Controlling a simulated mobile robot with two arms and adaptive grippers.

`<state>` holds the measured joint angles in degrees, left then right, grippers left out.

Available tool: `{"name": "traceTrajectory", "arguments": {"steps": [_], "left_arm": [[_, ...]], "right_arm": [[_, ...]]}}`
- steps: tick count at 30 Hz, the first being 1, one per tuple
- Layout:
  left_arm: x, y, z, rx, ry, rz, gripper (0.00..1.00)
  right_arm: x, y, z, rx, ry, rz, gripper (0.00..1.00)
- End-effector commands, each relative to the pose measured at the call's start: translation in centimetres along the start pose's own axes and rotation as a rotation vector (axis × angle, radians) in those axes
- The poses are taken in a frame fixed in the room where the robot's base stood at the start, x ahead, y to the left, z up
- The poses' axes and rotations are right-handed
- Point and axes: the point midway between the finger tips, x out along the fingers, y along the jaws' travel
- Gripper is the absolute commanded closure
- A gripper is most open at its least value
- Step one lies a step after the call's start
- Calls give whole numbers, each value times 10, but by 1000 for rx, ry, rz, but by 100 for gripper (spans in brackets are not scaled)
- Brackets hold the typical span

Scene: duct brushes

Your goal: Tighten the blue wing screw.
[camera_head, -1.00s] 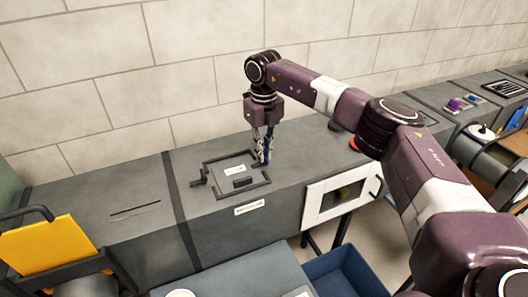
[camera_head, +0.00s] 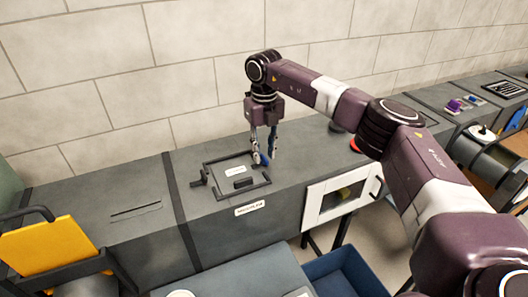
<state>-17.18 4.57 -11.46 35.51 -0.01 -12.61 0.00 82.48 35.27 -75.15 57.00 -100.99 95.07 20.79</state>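The blue wing screw (camera_head: 264,159) is small in the head view, at the right edge of the dark framed hatch (camera_head: 208,164) on top of the grey duct. My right gripper (camera_head: 264,158) points straight down over it. Its two fingers stand apart, one on each side of the screw, with a gap between them. Whether a fingertip touches the screw is too small to tell. My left gripper is not in view.
The grey duct (camera_head: 120,235) runs along the tiled wall. A white-framed window (camera_head: 340,201) is on its front. A red part (camera_head: 355,145) is on top, behind my arm. A blue bin (camera_head: 345,272) and a yellow panel (camera_head: 40,252) are in front.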

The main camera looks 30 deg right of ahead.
Motion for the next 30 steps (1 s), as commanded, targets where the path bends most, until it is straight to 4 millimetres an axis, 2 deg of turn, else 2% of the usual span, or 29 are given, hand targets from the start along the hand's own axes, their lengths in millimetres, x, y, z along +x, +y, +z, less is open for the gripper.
{"name": "traceTrajectory", "arguments": {"steps": [5, 8, 11, 21, 25, 30], "left_arm": [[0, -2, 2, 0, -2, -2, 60], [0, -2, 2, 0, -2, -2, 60], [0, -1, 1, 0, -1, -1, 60], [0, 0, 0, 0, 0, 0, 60], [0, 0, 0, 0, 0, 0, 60], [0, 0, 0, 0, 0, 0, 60]], "right_arm": [[0, 0, -1, -1, 3, 0, 75], [-6, 0, 0, -1, 2, 0, 75], [-20, 1, 0, -1, 0, 1, 75], [-91, 0, 1, 1, -1, 0, 75], [-109, 0, 1, -1, 0, 0, 75], [-119, 0, 0, 0, 2, 0, 75]]}}
